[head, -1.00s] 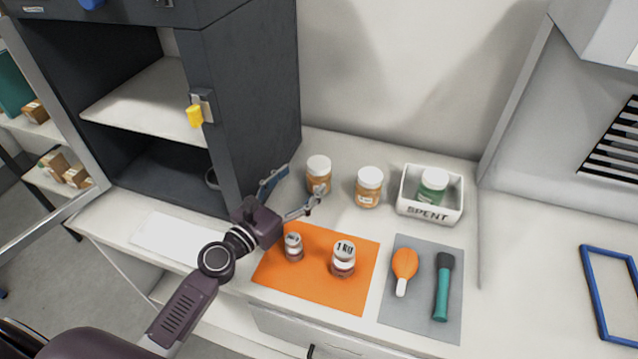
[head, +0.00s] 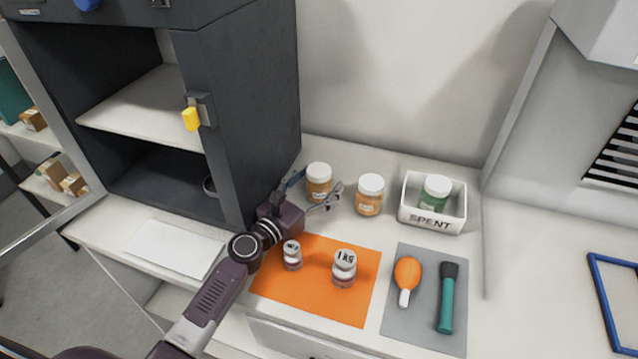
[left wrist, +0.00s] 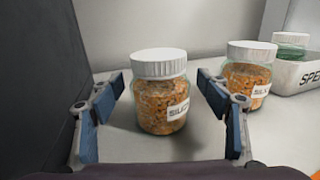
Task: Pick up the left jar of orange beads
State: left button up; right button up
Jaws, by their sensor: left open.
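The left jar of orange beads (head: 319,187) stands upright on the table beside the dark cabinet, with a white lid. My left gripper (head: 310,196) is open at this jar. In the left wrist view the same jar (left wrist: 160,100) stands between and just beyond the two open fingers (left wrist: 162,98), with no visible contact. A second jar of orange beads (head: 369,196) stands to its right and also shows in the left wrist view (left wrist: 247,80). My right gripper is not in view.
A white SPENT bin (head: 431,222) holding a green jar (head: 436,190) stands at the right. An orange mat (head: 310,300) with two weights is in front. A grey mat (head: 415,335) holds an orange-headed tool and a teal-handled tool. The dark cabinet (head: 250,100) rises close on the left.

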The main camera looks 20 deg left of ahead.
pick_arm(q)
jog(key=shift+s, duration=0.1)
jog(key=shift+c, duration=0.7)
jog(key=c, duration=1.3)
jog(key=shift+r, duration=0.1)
jog(key=shift+c, duration=0.8)
